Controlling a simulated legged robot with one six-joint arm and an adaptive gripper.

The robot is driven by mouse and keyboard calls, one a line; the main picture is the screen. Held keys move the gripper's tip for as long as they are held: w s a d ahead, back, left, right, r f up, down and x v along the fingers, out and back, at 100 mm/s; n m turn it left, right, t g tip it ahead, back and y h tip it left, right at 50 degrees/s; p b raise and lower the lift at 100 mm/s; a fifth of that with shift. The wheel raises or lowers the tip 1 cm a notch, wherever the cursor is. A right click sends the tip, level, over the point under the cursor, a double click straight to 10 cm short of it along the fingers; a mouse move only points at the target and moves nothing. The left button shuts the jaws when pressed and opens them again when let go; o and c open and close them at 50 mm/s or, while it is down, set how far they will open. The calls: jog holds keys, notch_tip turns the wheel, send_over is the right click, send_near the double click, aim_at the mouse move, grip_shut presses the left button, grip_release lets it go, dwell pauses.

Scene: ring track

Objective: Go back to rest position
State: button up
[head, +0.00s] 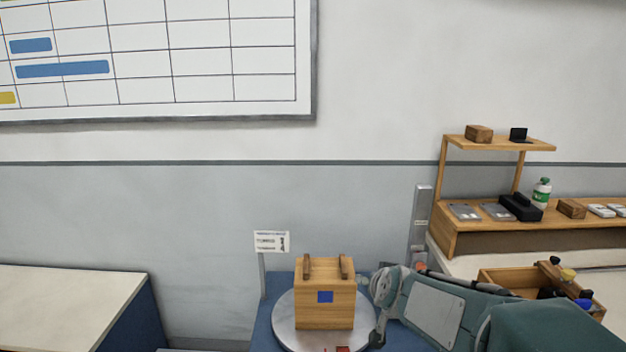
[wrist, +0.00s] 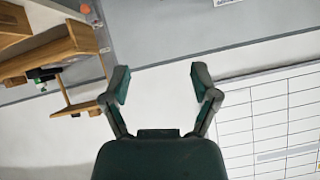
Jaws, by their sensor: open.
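My gripper (wrist: 160,82) is open and empty in the wrist view, with its two fingers spread apart and only wall behind them. In the head view my arm reaches in from the lower right and ends beside the wooden box. I cannot make out the fingers clearly there. The wooden box (head: 324,308) has a blue square on its front and two dark wooden bars on top. It sits upright on a round grey turntable (head: 284,324) on a blue stand.
A wooden shelf unit (head: 480,225) with small items stands at the right; it shows tilted in the wrist view (wrist: 55,52). An open wooden crate (head: 500,285) lies behind my arm. A pale table (head: 65,300) is at the left. A small sign (head: 271,241) stands behind the box.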

jog(key=s+d+n+g, duration=0.1)
jog(key=s+g, duration=0.1)
jog(key=s, duration=1.2)
jog(key=s+d+f+n+g, duration=0.1)
jog(key=s+d+g, duration=0.1)
jog(key=s, duration=1.2)
jog(key=shift+s+g+h, duration=0.25)
jog(key=shift+g+h, duration=0.15)
jog(key=shift+g, duration=0.4)
jog(key=shift+a, duration=0.1)
